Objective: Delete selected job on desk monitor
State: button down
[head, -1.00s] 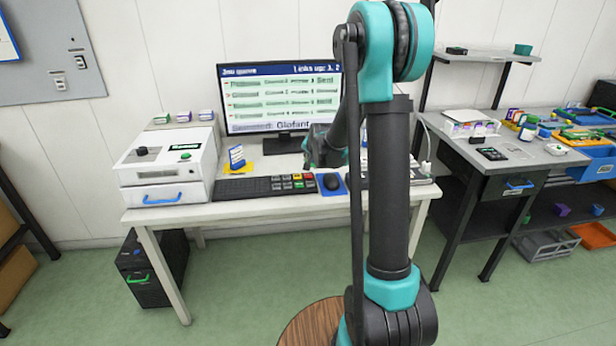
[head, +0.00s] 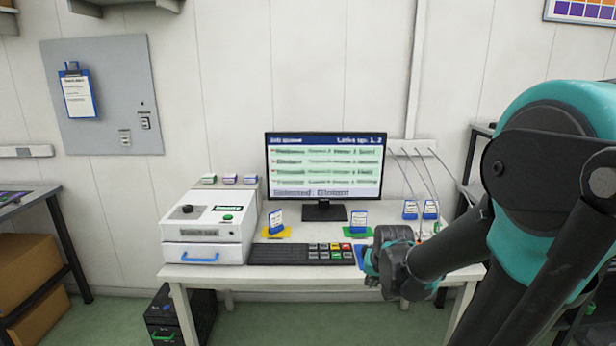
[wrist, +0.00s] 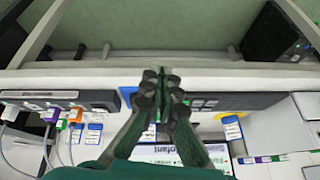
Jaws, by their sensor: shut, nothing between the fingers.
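The desk monitor (head: 325,160) stands lit at the back of the white desk. It shows a job queue of several rows and a blurred "Selected" line at the bottom. The black keyboard (head: 290,254) lies in front of it, with red, yellow, green and grey keys (head: 335,250) at its right end. My gripper (head: 372,262) is just right of these keys in the head view. In the wrist view my gripper (wrist: 161,75) is shut and empty, its tips over the desk's front edge. The keyboard (wrist: 225,101) partly shows beside and behind its fingers; the coloured keys are mostly hidden there.
A white box-shaped machine (head: 210,228) with a blue handle stands left of the keyboard. Small upright cards stand on a yellow pad (head: 277,233) and a green pad (head: 357,232). Cables hang at the desk's right. A black computer case (head: 180,318) is below the desk.

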jog(key=s+f+n+g, duration=0.1)
jog(key=s+f+n, duration=0.1)
jog(key=s, duration=1)
jog(key=shift+d+f, duration=0.45)
jog(key=shift+f, duration=0.45)
jog(key=shift+w, duration=0.1)
